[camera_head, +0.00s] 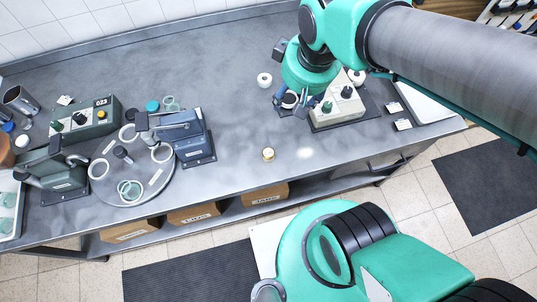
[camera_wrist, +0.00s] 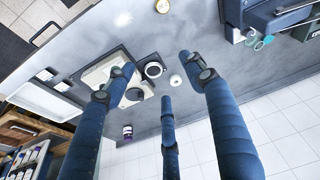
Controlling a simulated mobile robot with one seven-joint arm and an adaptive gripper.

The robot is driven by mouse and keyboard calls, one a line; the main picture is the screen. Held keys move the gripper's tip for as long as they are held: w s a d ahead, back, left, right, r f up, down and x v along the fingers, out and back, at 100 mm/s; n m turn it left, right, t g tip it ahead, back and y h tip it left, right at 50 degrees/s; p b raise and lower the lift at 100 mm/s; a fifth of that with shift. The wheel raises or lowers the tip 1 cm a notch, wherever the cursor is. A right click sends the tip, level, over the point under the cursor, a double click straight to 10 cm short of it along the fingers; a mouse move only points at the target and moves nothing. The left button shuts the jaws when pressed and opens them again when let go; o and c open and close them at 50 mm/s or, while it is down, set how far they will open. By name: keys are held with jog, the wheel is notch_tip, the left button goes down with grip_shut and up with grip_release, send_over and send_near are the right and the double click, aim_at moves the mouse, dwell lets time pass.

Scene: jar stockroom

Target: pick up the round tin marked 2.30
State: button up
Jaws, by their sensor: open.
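I cannot read the mark 2.30 on any item. A small round tin with a gold rim and pale top (camera_head: 268,154) stands alone near the bench's front edge; it also shows at the top of the wrist view (camera_wrist: 162,6). A small white round container (camera_head: 264,79) stands farther back, also in the wrist view (camera_wrist: 176,80). My gripper (camera_head: 294,100) is open, its blue fingers spread above the bench beside the cream control box. A dark-centred round item with a white rim (camera_wrist: 153,69) shows between the fingers in the wrist view. I see no finger touching it.
The cream control box (camera_head: 338,108) stands on a dark plate right of my gripper. A blue-grey clamp device (camera_head: 183,135) and a round board with rings stand left. The bench between is clear.

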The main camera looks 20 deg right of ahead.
aim_at(268, 153)
jog(key=w+a+f+n+g, duration=0.1)
jog(key=a+f+n, duration=0.1)
jog(key=f, duration=0.7)
jog(key=a+f+n+g, duration=0.2)
jog(key=a+f, duration=0.1)
jog(key=f, duration=0.6)
jog(key=shift+w+a+f+n+b, duration=0.3)
jog(key=shift+w+a+n, duration=0.05)
jog(key=shift+n, duration=0.05)
jog(key=shift+f+b, duration=0.95)
jog(key=shift+f, duration=3.35)
jog(key=shift+f+b, duration=0.9)
jog(key=shift+f, duration=1.7)
